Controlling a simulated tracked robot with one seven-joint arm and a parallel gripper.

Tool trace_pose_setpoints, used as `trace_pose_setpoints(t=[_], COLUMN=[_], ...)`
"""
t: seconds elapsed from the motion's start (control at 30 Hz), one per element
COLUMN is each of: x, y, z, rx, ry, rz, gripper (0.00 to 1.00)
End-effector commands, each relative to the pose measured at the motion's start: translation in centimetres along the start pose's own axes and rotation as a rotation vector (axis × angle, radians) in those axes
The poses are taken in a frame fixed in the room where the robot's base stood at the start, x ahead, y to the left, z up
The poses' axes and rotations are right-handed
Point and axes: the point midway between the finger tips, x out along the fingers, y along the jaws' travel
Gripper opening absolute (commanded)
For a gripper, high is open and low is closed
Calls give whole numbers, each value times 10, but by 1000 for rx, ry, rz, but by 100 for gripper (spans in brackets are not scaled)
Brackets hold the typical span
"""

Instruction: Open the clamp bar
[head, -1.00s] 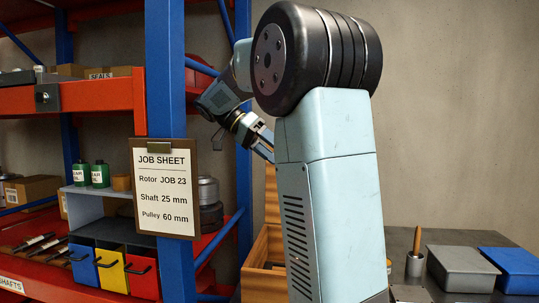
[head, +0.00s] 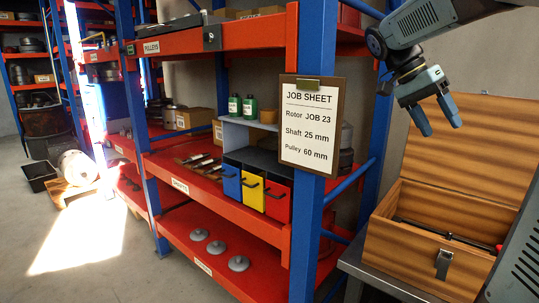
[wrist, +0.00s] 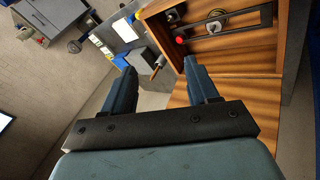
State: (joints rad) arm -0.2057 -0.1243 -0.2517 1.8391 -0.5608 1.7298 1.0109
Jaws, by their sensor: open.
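A wooden box (head: 418,252) stands on a grey bench at the right of the head view, its lid (head: 475,150) raised. A dark bar with a red knob (head: 498,247), seemingly the clamp bar (head: 440,233), lies across the inside of the box. In the wrist view the bar (wrist: 226,36) and its red knob (wrist: 180,40) show at the top, beside round metal parts. I cannot tell whether the bar is latched. My gripper (head: 441,130) is open and empty, above the box and apart from it. Its fingers (wrist: 158,68) also show in the wrist view.
A blue and red shelf rack (head: 308,215) with a job sheet (head: 311,122) stands left of the box. Yellow, blue and red bins (head: 252,190) sit on it. The floor at left has free room.

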Motion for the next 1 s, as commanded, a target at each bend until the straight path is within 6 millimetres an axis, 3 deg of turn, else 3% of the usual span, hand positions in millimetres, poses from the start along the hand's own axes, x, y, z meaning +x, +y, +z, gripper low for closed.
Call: trace_pose_setpoints(t=[0.37, 0.7, 0.83, 1.0], x=[44, 70, 78, 82], y=[3, -4, -8, -10], z=[93, 178, 199, 212], rx=[-455, -742, -801, -836], ry=[62, 288, 375, 440], rz=[-444, -764, -832, -871], gripper=[59, 59, 59, 59])
